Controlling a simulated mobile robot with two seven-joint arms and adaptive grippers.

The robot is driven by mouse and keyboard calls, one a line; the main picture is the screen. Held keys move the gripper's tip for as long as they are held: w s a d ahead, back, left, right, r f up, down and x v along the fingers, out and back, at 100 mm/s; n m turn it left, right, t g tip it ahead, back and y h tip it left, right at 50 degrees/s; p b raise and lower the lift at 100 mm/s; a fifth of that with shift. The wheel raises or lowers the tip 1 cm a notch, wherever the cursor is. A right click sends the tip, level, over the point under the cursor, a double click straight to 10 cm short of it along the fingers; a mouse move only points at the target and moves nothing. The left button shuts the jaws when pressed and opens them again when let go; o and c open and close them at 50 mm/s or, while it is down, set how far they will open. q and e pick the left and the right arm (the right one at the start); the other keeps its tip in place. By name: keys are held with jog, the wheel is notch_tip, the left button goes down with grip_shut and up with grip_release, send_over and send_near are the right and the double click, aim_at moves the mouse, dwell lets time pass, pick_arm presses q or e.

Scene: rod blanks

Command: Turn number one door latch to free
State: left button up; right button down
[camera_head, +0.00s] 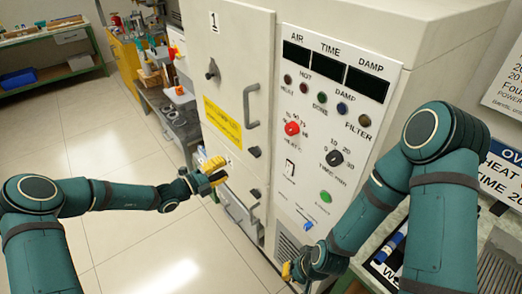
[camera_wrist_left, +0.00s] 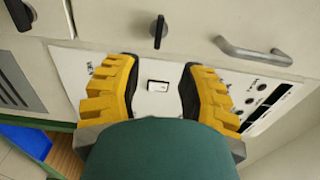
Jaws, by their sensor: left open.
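The pale cabinet door (camera_head: 225,50) marked 1 is closed, with a grey handle (camera_head: 250,106) on its right side. A black latch (camera_head: 254,152) sits below that handle; it also shows in the left wrist view (camera_wrist_left: 159,32), its bar lying across the door. A black knob (camera_head: 212,70) is higher on the door; I cannot read any latch markings. My left gripper (camera_head: 213,170) is open and empty, in front of the door, left of the latch and apart from it. My right gripper (camera_head: 292,268) is low by the cabinet's vent; its jaws are largely hidden.
The control panel (camera_head: 345,60) with knobs, lamps and a rocker switch (camera_wrist_left: 158,86) stands right of the door. Another black latch (camera_head: 255,193) and a lower handle (camera_head: 238,213) are below. A workbench (camera_head: 172,115) stands behind at left. The tiled floor at left is clear.

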aim_at(252, 153)
pick_arm(q)
jog(key=b+x, duration=0.1)
jog(key=x, duration=1.2)
jog(key=shift+d, duration=0.1)
jog(key=shift+o, duration=0.2)
grip_shut()
